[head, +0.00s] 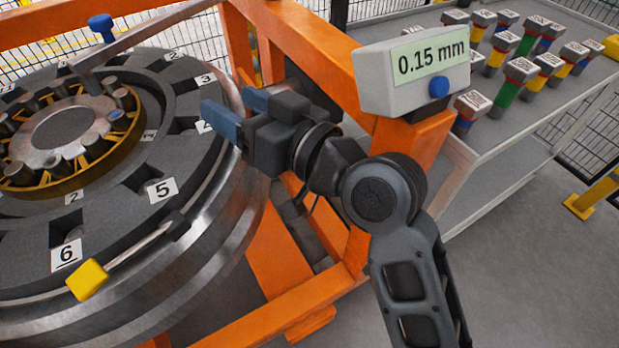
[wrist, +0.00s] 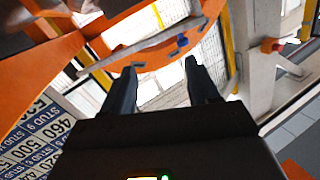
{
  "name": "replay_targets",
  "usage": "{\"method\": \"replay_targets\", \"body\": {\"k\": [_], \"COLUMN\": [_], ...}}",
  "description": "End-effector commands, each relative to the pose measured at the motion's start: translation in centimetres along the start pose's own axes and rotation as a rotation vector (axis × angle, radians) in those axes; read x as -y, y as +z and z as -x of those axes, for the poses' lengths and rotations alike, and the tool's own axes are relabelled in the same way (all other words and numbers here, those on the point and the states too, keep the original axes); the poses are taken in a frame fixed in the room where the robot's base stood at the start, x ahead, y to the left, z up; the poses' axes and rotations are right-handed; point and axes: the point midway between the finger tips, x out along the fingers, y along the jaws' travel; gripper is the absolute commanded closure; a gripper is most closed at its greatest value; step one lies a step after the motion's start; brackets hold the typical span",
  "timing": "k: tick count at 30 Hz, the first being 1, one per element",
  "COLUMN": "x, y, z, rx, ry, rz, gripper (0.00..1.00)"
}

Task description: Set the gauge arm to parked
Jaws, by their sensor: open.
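The gauge arm appears to be the long grey bar (head: 150,32) with a blue knob (head: 101,25). It reaches from the orange frame at the top over the wheelset, its end near the hub. In the wrist view the bar (wrist: 140,47) crosses beyond my fingers, with the blue knob (wrist: 182,42) beside it. My gripper (head: 226,101) is open and empty above the right edge of the wheel, to the right of and apart from the knob. Its two fingers also show in the wrist view (wrist: 161,66) with nothing between them. No parked mark is readable.
The dark wheel disc (head: 110,200) has numbered slots and a yellow-handled rod (head: 88,280) on its rim. A grey readout box (head: 415,70) shows 0.15 mm on the orange frame (head: 290,40). A grey table (head: 500,130) at right holds several coloured studs.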

Motion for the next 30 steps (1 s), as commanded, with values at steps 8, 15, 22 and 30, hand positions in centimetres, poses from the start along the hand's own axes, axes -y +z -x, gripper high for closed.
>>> {"method": "replay_targets", "body": {"k": [8, 15, 22, 30], "x": [-1.9, -3.1, -3.9, -4.1], "y": [3.4, 6.1, 7.6, 8.0], "z": [3.1, 6.0, 8.0, 8.6], "rx": [-0.004, -0.007, -0.01, -0.011], "ry": [0.105, 0.19, 0.247, 0.266], "rz": [-0.04, -0.066, -0.077, -0.08], "gripper": [0.4, 0.4, 0.4, 0.4]}}
